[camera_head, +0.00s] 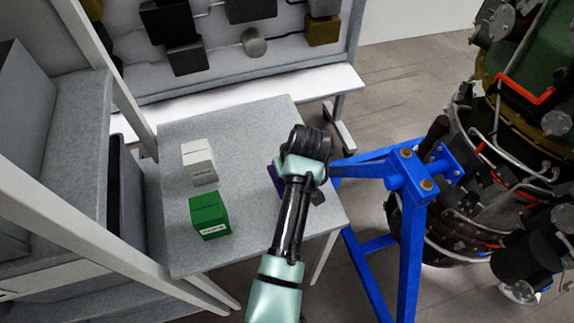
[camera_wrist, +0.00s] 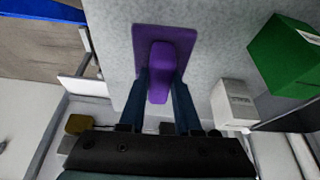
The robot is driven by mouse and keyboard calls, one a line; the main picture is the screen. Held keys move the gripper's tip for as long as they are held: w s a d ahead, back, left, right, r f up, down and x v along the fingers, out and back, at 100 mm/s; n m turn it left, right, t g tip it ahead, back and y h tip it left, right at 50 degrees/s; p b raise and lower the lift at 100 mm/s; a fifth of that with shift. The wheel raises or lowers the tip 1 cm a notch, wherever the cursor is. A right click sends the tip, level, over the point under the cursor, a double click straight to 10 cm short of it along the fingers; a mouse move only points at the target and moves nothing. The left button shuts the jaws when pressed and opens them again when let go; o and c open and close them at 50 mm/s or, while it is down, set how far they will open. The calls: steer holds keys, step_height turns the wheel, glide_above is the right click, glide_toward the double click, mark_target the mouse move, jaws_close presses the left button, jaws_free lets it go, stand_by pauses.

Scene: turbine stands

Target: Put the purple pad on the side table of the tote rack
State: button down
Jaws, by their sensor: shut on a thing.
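The purple pad (camera_wrist: 178,40) is a flat plate with a raised purple grip in its middle. In the wrist view my gripper (camera_wrist: 162,88) is shut on that grip, one finger on each side. The pad is over the grey side table (camera_wrist: 210,60); I cannot tell whether it touches the top. In the head view only a sliver of the purple pad (camera_head: 273,178) shows beside my arm, over the right part of the side table (camera_head: 165,235). My arm hides the rest of it.
A white box (camera_head: 199,162) and a green box (camera_head: 210,216) stand on the left half of the table. A rack frame (camera_head: 75,230) rises at the left. A blue stand (camera_head: 410,230) with a turbine (camera_head: 465,150) is close on the right.

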steer(key=shift+f+b, duration=2.6)
steer(key=shift+f, duration=0.9)
steer(key=shift+f, duration=0.3)
steer(key=shift+c, duration=1.8)
jaws_free()
steer(key=p+v, duration=0.7)
steer(key=p, duration=0.1)
